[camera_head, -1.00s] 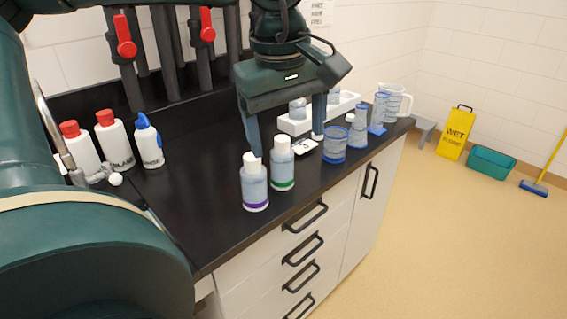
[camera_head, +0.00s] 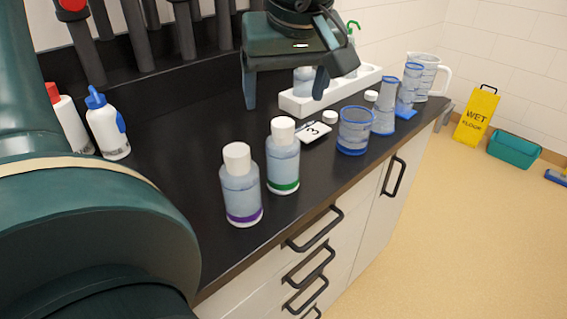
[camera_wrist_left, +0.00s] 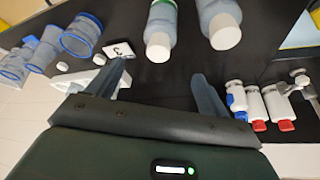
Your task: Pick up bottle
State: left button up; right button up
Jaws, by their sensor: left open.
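Two clear bottles with white caps stand upright on the black counter: one with a purple band (camera_head: 241,190) and one with a green band (camera_head: 283,160). In the left wrist view, the green-banded bottle (camera_wrist_left: 160,25) and the purple-banded bottle (camera_wrist_left: 218,20) show beyond the fingertips. My left gripper (camera_head: 285,100) is open, fingers pointing down, behind these bottles and in front of the white rack (camera_head: 335,95). In the left wrist view, nothing sits between its fingers (camera_wrist_left: 158,72). A bottle (camera_head: 303,82) in the rack is partly hidden by the gripper. My right gripper is out of view.
A card marked 3 (camera_head: 313,131), a blue-rimmed beaker (camera_head: 355,130), a cylinder (camera_head: 384,112) and a jug (camera_head: 426,75) stand to the right. Wash bottles, one blue-capped (camera_head: 106,125), stand left. Dark counter left of the two bottles is free; its front edge is close to them.

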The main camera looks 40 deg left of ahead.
aim_at(281, 123)
pick_arm(q)
jog(key=x, duration=0.6)
jog(key=shift+s+f+b, duration=0.1)
jog(key=shift+f+b, duration=0.05)
jog(key=shift+b, duration=0.15)
jog(key=x, duration=0.5)
jog(key=shift+d+f, duration=0.15)
jog(key=shift+d, duration=0.15)
jog(key=c, duration=1.5)
jog(key=shift+c, duration=0.3)
